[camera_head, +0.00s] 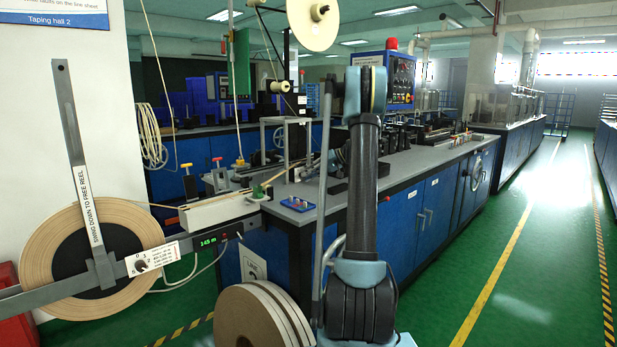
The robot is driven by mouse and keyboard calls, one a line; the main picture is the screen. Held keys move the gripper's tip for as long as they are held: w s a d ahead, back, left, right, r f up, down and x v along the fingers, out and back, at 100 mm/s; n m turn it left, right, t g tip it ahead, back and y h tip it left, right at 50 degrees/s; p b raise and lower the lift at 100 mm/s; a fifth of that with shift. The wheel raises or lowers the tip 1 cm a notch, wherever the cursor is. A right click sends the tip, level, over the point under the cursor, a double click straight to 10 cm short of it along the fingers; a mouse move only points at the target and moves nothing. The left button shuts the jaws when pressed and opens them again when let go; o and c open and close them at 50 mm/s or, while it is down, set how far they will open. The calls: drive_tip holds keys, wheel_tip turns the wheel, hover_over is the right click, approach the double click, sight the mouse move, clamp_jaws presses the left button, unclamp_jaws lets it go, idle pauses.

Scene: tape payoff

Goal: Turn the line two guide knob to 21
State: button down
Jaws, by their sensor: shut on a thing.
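I cannot pick out the line two guide knob for certain. A blue cabinet bench (420,215) carries a line number placard (253,264) on its near end, too small to read fully. On the bench top stand guide fittings and small black devices (400,137), partly hidden behind my arm (362,190). A black dial knob (141,265) on a white numbered plate sits on the grey reel bar at left.
A large tape reel (50,265) hangs at left on a grey bar with a green digital display (207,241). Tape rolls (250,315) stand on the floor before the bench. A control box with a red beacon (392,44) stands behind. The green aisle (515,250) at right is clear.

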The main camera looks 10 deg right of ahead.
drive_tip(key=c, duration=1.5)
unclamp_jaws()
drive_tip(key=shift+d+f, duration=0.1)
drive_tip(key=shift+o, duration=0.2)
